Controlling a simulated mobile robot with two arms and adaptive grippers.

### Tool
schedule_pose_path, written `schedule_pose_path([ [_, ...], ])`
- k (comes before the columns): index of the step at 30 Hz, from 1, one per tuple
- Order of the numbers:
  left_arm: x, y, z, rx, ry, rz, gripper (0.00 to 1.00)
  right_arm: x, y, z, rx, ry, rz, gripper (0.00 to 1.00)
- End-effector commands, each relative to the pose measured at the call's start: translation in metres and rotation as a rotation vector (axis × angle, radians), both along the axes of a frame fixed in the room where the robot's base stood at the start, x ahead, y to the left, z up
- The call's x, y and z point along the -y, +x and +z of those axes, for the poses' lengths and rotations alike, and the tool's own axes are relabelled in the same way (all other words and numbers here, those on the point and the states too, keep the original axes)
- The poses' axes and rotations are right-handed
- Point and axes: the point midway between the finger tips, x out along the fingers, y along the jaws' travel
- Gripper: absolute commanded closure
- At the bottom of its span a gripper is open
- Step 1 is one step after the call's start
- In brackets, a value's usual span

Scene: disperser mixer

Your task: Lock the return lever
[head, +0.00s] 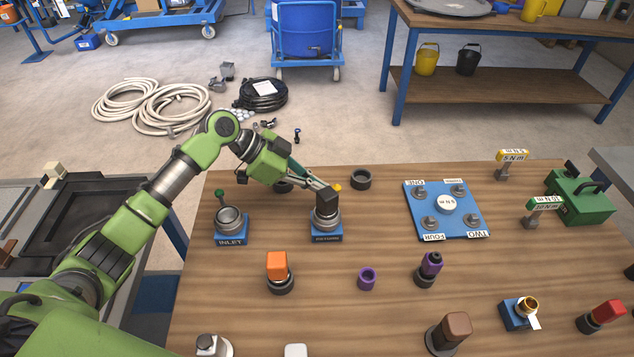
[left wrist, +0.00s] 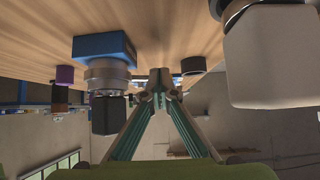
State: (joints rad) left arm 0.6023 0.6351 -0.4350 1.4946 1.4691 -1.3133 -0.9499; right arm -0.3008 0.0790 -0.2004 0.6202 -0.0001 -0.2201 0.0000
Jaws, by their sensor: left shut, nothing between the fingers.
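The return port (head: 326,222) stands on a small blue base with a label, left of the table's middle, with a black block-shaped top on it. Its lever shows as a yellow knob (head: 337,187) just behind that top. My left gripper (head: 322,186) reaches in from the left, shut and empty, its tips close to the knob and the black top. I cannot tell whether they touch. In the left wrist view the port (left wrist: 106,73) appears upside down, left of the shut fingertips (left wrist: 160,82); the knob is not visible there. My right gripper is not in view.
The inlet port (head: 229,220) with a green-knobbed lever (head: 219,194) stands to the left. A black ring (head: 361,179) lies behind, a blue numbered plate (head: 446,211) to the right. Orange (head: 277,266) and purple (head: 431,265) capped parts stand in front.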

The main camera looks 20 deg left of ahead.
Motion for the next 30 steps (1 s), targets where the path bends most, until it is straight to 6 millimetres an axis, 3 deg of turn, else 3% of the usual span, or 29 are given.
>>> schedule_pose_path([
  [14,-0.007,-0.003,0.005,0.000,0.001,0.001,1.00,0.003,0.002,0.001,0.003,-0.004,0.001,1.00],
  [30,-0.078,-0.026,0.070,0.000,0.000,0.001,1.00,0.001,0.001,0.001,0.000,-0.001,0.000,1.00],
])
